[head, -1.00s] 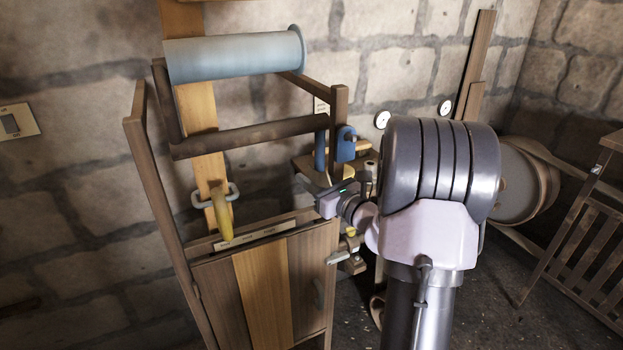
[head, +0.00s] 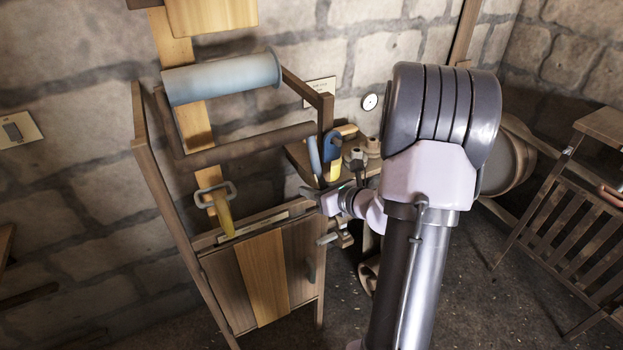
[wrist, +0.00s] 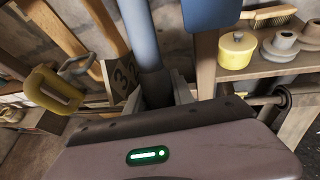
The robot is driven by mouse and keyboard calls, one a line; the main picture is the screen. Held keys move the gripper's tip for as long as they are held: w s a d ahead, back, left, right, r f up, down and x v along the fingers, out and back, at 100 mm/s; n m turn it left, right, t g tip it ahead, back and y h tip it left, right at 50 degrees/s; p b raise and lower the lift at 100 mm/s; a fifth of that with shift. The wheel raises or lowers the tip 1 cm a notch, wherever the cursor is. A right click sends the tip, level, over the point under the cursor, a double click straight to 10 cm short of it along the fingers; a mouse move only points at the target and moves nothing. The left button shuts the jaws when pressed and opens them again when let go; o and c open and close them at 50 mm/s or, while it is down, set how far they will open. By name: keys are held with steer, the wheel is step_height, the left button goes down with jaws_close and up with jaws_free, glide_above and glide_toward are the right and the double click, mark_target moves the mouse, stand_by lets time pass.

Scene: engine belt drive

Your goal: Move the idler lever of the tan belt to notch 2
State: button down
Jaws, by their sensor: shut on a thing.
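The tan belt (head: 196,120) runs vertically behind a blue-grey roller and a dark brown roller (head: 240,142) in a wooden frame. A lever with a blue-grey round handle (head: 314,156) stands at the frame's right side. My gripper (head: 330,200) is at this lever. In the wrist view, my gripper (wrist: 160,98) is shut on the blue-grey handle (wrist: 146,40), low on its length. A plate (wrist: 121,76) with the numerals 3 and 2 stands just left of the handle. The notches and the lever's lower end are hidden by my gripper.
A yellow handle (wrist: 52,92) with a metal loop is to the left. A shelf (wrist: 255,70) at the right holds a yellow pot (wrist: 236,50), a brush (wrist: 268,13) and grey pulleys. A slatted wooden stand (head: 570,200) is at the far right. Open floor lies before it.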

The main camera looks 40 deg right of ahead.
steer(key=c, duration=1.4)
jaws_free()
steer(key=shift+o, duration=0.2)
steer(key=p+v, duration=0.3)
steer(key=v, duration=1.4)
steer(key=shift+s, duration=0.25)
